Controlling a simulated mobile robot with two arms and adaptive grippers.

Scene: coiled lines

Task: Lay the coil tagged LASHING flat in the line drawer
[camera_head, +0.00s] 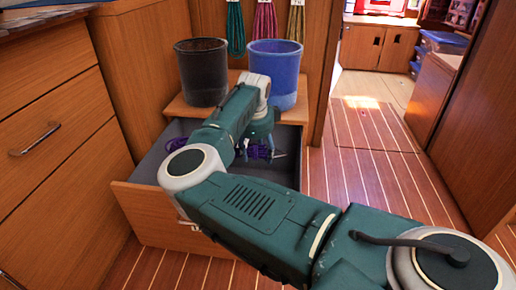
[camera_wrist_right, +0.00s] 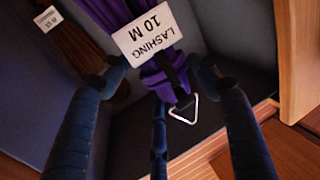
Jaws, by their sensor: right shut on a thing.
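The purple coil (camera_head: 258,151) is in the open line drawer (camera_head: 158,207), low between its walls. In the right wrist view the coil (camera_wrist_right: 168,78) has a white tag (camera_wrist_right: 150,32) reading LASHING 10 M and a metal triangle ring at its end. My right gripper (camera_head: 247,148) reaches down into the drawer and is shut on the coil, with its fingers (camera_wrist_right: 160,82) around the bound part by the tag. The forearm hides part of the drawer. I cannot tell whether the coil touches the drawer floor. My left gripper is not in view.
A brown coil (camera_wrist_right: 85,55) with a white tag shows beside the purple one in the wrist view. A black bucket (camera_head: 203,75) and a blue bucket (camera_head: 275,78) stand behind the drawer. Green, magenta and yellow coils hang above. Closed drawers (camera_head: 55,130) stand left; floor is free right.

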